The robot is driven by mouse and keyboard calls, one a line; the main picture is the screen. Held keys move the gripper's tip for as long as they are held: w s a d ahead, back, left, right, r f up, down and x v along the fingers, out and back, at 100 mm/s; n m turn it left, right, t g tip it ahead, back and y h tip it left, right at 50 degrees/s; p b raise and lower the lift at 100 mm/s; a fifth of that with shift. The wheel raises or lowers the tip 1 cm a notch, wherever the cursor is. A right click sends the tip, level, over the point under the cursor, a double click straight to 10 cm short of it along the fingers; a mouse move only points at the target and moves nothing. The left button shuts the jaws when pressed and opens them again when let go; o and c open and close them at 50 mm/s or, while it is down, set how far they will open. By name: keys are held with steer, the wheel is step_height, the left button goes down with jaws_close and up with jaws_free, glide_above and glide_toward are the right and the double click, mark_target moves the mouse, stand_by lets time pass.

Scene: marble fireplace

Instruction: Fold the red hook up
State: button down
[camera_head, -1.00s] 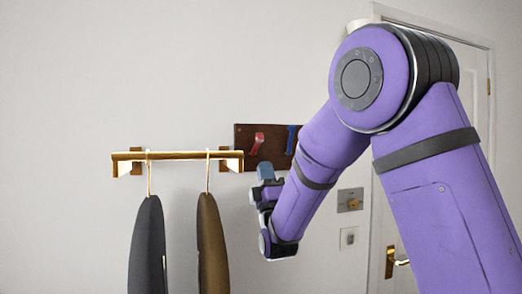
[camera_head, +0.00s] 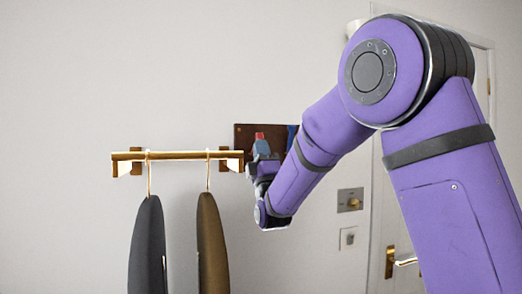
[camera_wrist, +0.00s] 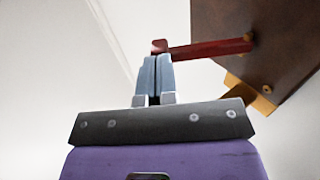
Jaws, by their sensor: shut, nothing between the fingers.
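The red hook (camera_head: 259,135) is on a dark brown wooden board (camera_head: 243,140) on the wall. In the head view only its upper part shows; my gripper hides the rest. In the wrist view the red hook (camera_wrist: 212,48) sticks out from the board (camera_wrist: 285,45) to the left, with its free end just beyond my fingertips. My gripper (camera_wrist: 156,70) is shut and empty, its blue-grey fingers side by side and pointing up at that end. I cannot tell whether they touch it. In the head view my gripper (camera_head: 262,152) is in front of the board.
A blue hook (camera_head: 292,137) is to the right on the board, partly behind my arm. A yellow-orange part (camera_wrist: 250,97) shows below the board. A wooden rail (camera_head: 178,155) with hanging garments (camera_head: 212,245) is at left. A door (camera_head: 385,215) is at right.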

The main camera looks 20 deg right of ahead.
mark_target(259, 133)
steer(key=r+g, duration=0.1)
steer(key=g, duration=0.1)
steer(key=w+r+g, duration=0.1)
steer(key=r+g, duration=0.1)
steer(key=shift+r, duration=0.1)
steer(key=w+r+g, duration=0.1)
steer(key=g, duration=0.1)
steer(key=shift+w+r+g, duration=0.15)
steer(key=shift+r+g, duration=0.05)
steer(key=shift+g, duration=0.1)
steer(key=shift+w+r, duration=0.3)
steer(key=shift+w, duration=0.1)
stand_by(0.3)
